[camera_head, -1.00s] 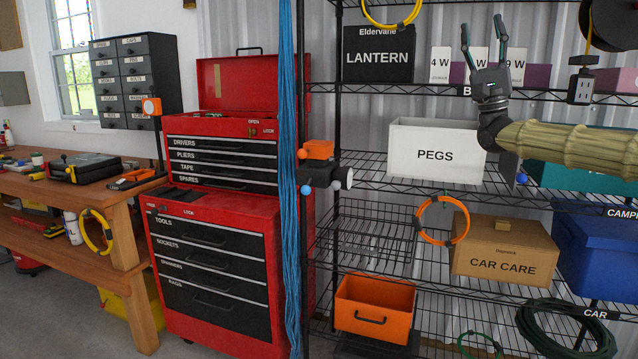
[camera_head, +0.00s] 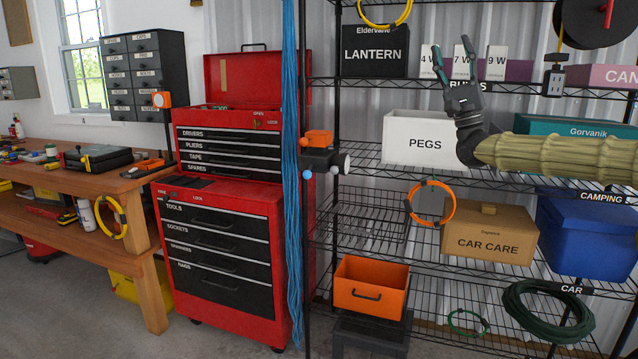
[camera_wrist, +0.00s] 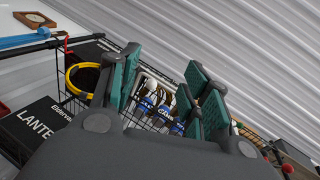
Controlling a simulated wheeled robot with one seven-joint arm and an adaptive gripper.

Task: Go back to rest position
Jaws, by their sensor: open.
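My gripper (camera_head: 456,66) is at the right of the head view, at the end of my arm, with its fingers pointing up. It is open and empty. It stands in front of the wire shelf, overlapping the right end of the white PEGS bin (camera_head: 408,143) in the picture. In the wrist view my gripper's teal finger pads (camera_wrist: 165,88) are spread apart, with nothing held between them. Between and beyond them show several small boxes with blue labels (camera_wrist: 162,112), which are apart from the fingers.
A red tool chest (camera_head: 215,225) and wooden workbench (camera_head: 125,185) stand left. Grey floor shows between them.

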